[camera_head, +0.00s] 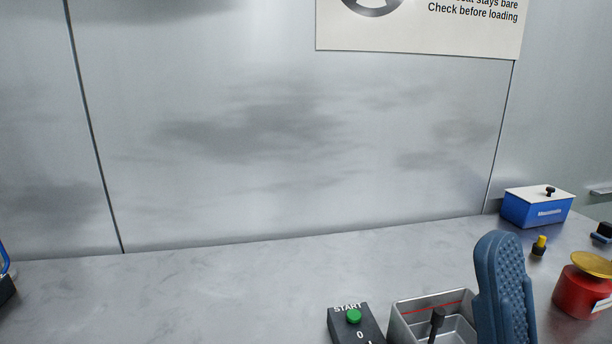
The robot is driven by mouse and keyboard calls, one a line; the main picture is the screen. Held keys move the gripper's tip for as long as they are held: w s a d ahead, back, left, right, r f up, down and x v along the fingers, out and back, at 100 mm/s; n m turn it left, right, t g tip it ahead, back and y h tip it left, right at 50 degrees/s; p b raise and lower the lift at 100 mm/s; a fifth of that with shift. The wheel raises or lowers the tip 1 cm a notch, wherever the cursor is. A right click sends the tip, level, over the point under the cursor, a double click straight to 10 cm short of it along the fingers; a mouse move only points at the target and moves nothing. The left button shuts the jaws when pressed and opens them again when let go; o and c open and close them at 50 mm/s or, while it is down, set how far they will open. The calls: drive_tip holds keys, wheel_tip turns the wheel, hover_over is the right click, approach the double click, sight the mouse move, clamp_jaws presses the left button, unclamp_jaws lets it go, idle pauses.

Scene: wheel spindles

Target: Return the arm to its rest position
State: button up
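A tall blue piece with a dimpled face and a rounded top (497,285) rises at the lower right, in front of the grey tray's right side.
A grey metal bin (402,325) with a red line inside holds a dark knobbed piece (437,323). Left of it is a black START box (345,322) with a green button. A blue lidded box (538,211) and red can (580,293) stand right. The left counter (200,300) is mostly clear.

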drive_tip(key=s+d+f+m+g+h+b, duration=0.1)
drive_tip(key=s+d+f+m+g+h, duration=0.25)
drive_tip(key=f+m+h, duration=0.8)
drive_tip(key=s+d+f+m+g+h+b, duration=0.15)
drive_tip(key=s+d+f+m+h, duration=0.3)
drive_tip(key=f+m+h, duration=0.7)
drive_tip(key=s+d+f+m+g+y, duration=0.2)
drive_tip(key=s+f+m+g+y, duration=0.1)
drive_tip(key=s+f, duration=0.6)
drive_tip(key=shift+d+f+m+g, duration=0.35)
drive_tip(key=shift+m+g, duration=0.25)
drive_tip(key=shift+g, duration=0.3)
